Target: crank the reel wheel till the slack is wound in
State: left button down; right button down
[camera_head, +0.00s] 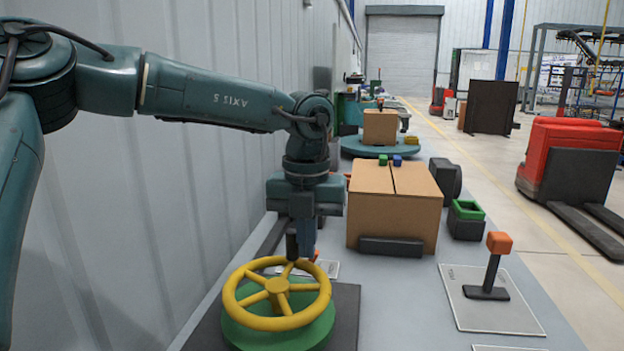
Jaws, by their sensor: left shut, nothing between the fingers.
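The yellow reel wheel (310,309) lies flat, with several spokes, on top of a green round reel body (315,335) at the lower middle of the head view. A dark base plate lies under it. My left gripper (298,256) points straight down from above at the wheel's far rim. Its fingers are shut with nothing between them, beside or just behind the rim; I cannot tell whether they touch it. Any line on the reel is hidden under the wheel. My right gripper is not in view.
A cardboard box (394,222) stands behind the wheel on the grey bench. An orange-knobbed lever (495,265) stands to the right on a pale plate. A green-rimmed bin (467,222) sits behind it. The corrugated wall is close on the left.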

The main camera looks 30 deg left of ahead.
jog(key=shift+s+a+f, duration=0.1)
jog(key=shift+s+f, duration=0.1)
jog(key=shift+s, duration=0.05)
